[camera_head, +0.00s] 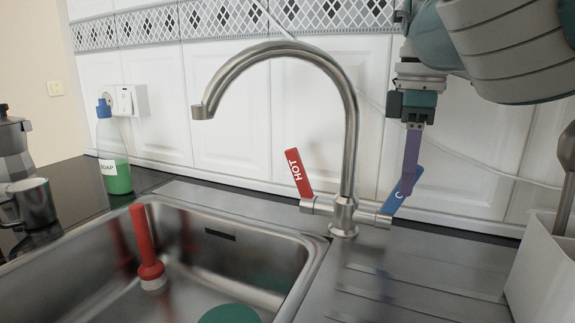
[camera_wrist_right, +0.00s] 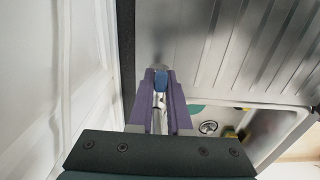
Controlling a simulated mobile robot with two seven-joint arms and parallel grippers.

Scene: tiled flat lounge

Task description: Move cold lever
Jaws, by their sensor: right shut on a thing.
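The cold lever (camera_head: 393,203) is the blue handle on the right side of the steel faucet (camera_head: 346,150), tilted up to the right. The red lever marked HOT (camera_head: 298,172) stands on the left side, leaning left. My right gripper (camera_head: 410,185) comes down from the upper right, and its purple fingers are shut on the cold lever and partly cover it. In the right wrist view the blue lever end (camera_wrist_right: 160,80) shows between the fingertips (camera_wrist_right: 160,84). My left gripper is in neither view.
The steel sink (camera_head: 318,245) holds a red-handled tool (camera_head: 145,240) and a teal round thing (camera_head: 229,314). A soap bottle (camera_head: 112,155) and a cup (camera_head: 33,202) stand at the left. A white container (camera_head: 540,265) stands at the right. The tiled wall is close behind the faucet.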

